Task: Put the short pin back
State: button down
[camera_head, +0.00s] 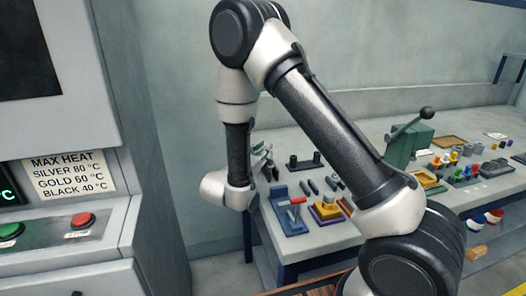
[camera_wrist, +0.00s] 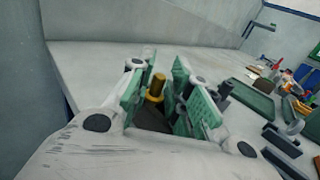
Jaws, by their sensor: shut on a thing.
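My gripper (camera_wrist: 157,82) shows its two green-padded fingers in the wrist view, with a gold-yellow pin (camera_wrist: 156,86) between them. The pin has a wider collar low down, and a dark part shows beneath it. The fingers are shut on the pin; its far end is partly hidden by them. In the head view my gripper (camera_head: 263,160) is above the left end of the workbench, pointing right, and the pin cannot be made out there. I cannot tell the pin's length against any other pin.
The grey workbench (camera_head: 310,255) carries a blue fixture with a red handle (camera_head: 290,217), a black two-post stand (camera_head: 305,162), a yellow-purple fixture (camera_head: 326,211) and a green lever press (camera_head: 408,143). A control cabinet (camera_head: 70,200) stands at the left.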

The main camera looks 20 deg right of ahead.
jog(key=c, duration=1.6)
grip_release()
jog(key=v, duration=1.2)
jog(key=s+d+r+m+g, duration=0.4)
jog(key=d+r+m+g, duration=0.25)
jog(key=d, duration=0.35)
jog(key=s+d+r+m+g, duration=0.45)
jog(key=d+m, duration=0.25)
jog(key=d, duration=0.3)
jog(key=shift+s+d+r+m+t+y, duration=0.5)
jog(key=shift+s+r+m+y, duration=0.55)
jog(key=shift+s+m+y, duration=1.4)
jog(key=shift+s+d+r+m+t+y, duration=0.45)
jog(key=shift+s+r+m+y, duration=0.65)
jog(key=shift+s+m+y, duration=1.4)
jog(key=shift+s+d+r+m+t+y, duration=0.5)
jog(key=shift+s+r+m+y, duration=0.85)
jog(key=shift+s, duration=1.85)
